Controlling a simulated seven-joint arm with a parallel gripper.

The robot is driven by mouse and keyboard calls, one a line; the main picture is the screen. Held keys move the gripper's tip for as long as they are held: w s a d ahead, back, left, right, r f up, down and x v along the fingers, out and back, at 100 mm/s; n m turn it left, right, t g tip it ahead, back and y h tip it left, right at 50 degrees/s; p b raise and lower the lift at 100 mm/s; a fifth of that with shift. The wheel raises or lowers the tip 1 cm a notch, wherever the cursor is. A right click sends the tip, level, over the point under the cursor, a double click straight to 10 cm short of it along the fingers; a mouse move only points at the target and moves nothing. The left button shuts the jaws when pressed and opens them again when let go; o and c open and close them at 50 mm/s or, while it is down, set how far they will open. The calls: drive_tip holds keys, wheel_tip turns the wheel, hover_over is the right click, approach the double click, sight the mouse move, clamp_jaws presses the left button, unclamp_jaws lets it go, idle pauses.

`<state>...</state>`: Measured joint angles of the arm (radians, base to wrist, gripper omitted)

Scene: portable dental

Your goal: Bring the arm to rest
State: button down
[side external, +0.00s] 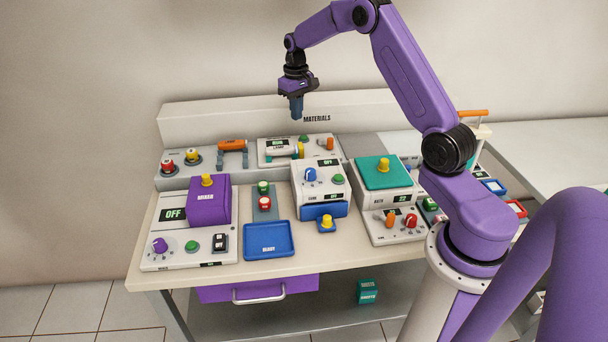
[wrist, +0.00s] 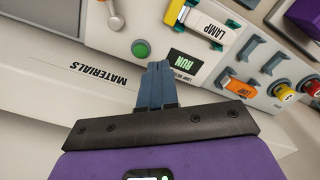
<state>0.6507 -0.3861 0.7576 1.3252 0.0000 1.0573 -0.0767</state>
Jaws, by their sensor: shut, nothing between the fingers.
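My gripper (side external: 296,108) hangs fingers down above the back of the bench, in front of the raised back panel marked MATERIALS (side external: 235,113). Its blue fingers are closed together with nothing between them, as the wrist view (wrist: 157,85) also shows. It is apart from everything on the bench. The purple arm reaches up and to the left from its base at the right. In the wrist view, the lamp panel's RUN display (wrist: 184,64) lies just beyond the fingertips, with a green button (wrist: 140,48) to the left.
Below stand the white lamp (side external: 283,150), an orange lamp piece (side external: 232,145), a purple mixer (side external: 207,200) with an OFF display, a cure unit (side external: 321,180) and a teal-lidded bath (side external: 385,172). A blue READY tray (side external: 269,240) lies at the front. The space around my gripper is clear.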

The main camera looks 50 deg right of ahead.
drive_tip(key=s+a+r+n, duration=0.4)
drive_tip(key=s+a, duration=0.3)
drive_tip(key=a, duration=0.5)
drive_tip(key=s+a+r+n, duration=0.3)
drive_tip(key=s+a, duration=0.5)
drive_tip(key=a, duration=0.4)
drive_tip(key=s+a+n, duration=0.1)
drive_tip(key=s+n, duration=0.6)
drive_tip(key=s, duration=1.7)
drive_tip(key=shift+s+a+f+n, duration=0.2)
drive_tip(key=shift+a+f+n, duration=0.1)
drive_tip(key=shift+n, duration=0.1)
